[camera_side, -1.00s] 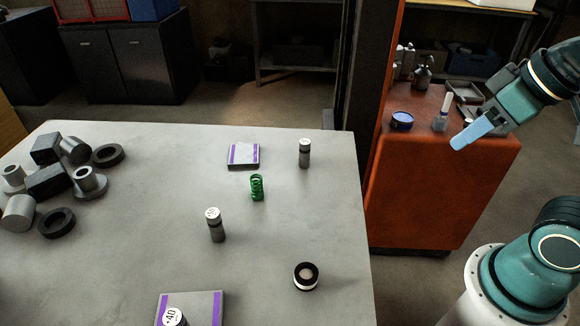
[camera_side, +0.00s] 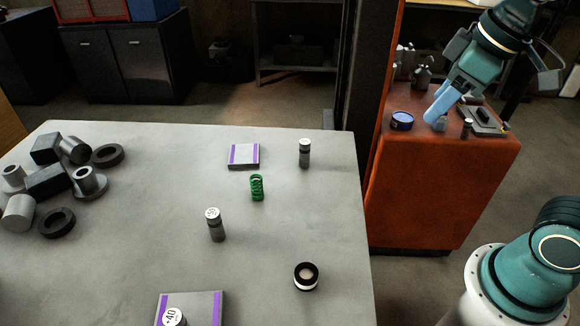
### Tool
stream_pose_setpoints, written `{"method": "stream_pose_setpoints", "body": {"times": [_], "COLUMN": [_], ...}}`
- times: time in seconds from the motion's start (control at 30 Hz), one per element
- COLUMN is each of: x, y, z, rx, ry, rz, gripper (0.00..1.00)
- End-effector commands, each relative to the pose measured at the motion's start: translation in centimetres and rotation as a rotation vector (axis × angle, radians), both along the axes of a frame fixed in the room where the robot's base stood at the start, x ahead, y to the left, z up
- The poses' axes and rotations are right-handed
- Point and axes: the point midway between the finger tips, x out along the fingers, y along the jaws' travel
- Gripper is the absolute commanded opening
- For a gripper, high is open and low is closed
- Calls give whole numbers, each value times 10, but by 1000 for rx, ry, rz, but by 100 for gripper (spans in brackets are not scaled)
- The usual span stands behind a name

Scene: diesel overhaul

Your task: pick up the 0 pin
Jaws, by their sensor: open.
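Three grey pins with white tops stand upright in the camera_side view. One pin (camera_side: 304,154) is at the back right of the grey table, beside a purple-striped plate. A second pin (camera_side: 215,226) stands near the middle; its top has a marking too small to read surely. A third pin (camera_side: 174,318), marked 40, is at the front on another purple-striped plate (camera_side: 205,305), cut by the picture's bottom edge. I cannot read which pin is the 0. My gripper (camera_side: 434,114), with light blue fingers, is above the orange cabinet, right of the table and away from all three pins. It is open.
A green spring (camera_side: 257,188), a dark ring-shaped part (camera_side: 306,276) and the back purple-striped plate (camera_side: 243,155) are on the table (camera_side: 120,270). Several grey and black parts crowd its left side. The orange cabinet (camera_side: 440,200) holds a blue round tin (camera_side: 402,120) and small tools.

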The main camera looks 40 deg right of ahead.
Motion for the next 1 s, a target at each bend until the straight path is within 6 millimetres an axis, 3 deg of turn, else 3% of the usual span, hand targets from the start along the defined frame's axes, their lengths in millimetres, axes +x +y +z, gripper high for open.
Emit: {"method": "stream_pose_setpoints", "body": {"times": [0.47,0.77,1.0], "x": [104,168,217], "y": [11,19,28], "z": [2,-20,-50], "rx": [-133,-190,-221], "ry": [139,219,277], "rz": [414,684,904], "gripper": [51,51,51]}}
